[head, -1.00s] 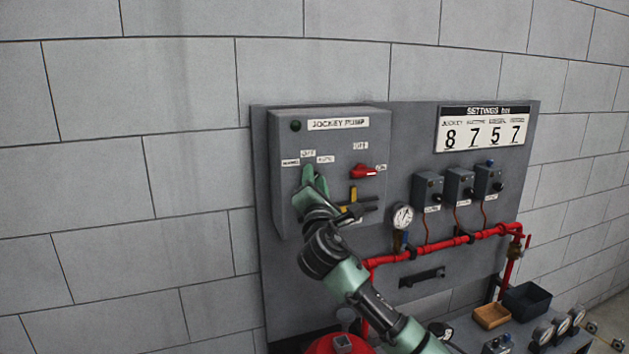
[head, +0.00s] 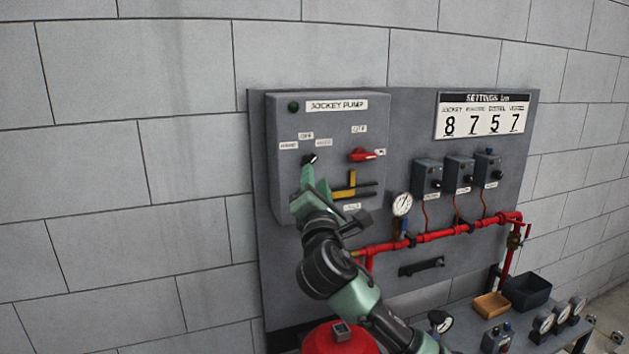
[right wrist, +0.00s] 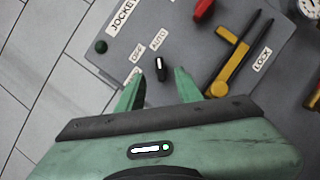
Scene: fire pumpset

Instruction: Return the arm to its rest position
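My right gripper (head: 308,176) is in front of the grey jockey pump panel (head: 376,196), just below the black selector knob (head: 310,158). In the right wrist view the gripper (right wrist: 159,74) is open, its two green fingers apart. The selector knob (right wrist: 160,68) shows in the gap between the fingertips, and nothing is clamped. I cannot tell the exact distance from fingers to panel. My right arm reaches up from the bottom of the head view. My left gripper is not in view.
A red switch handle (head: 363,155) and a yellow-and-black lock lever (head: 350,187) are right of the gripper. A gauge (head: 402,204), red pipe (head: 440,236) and small control boxes (head: 459,173) lie further right. The grey wall (head: 130,230) at left is clear.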

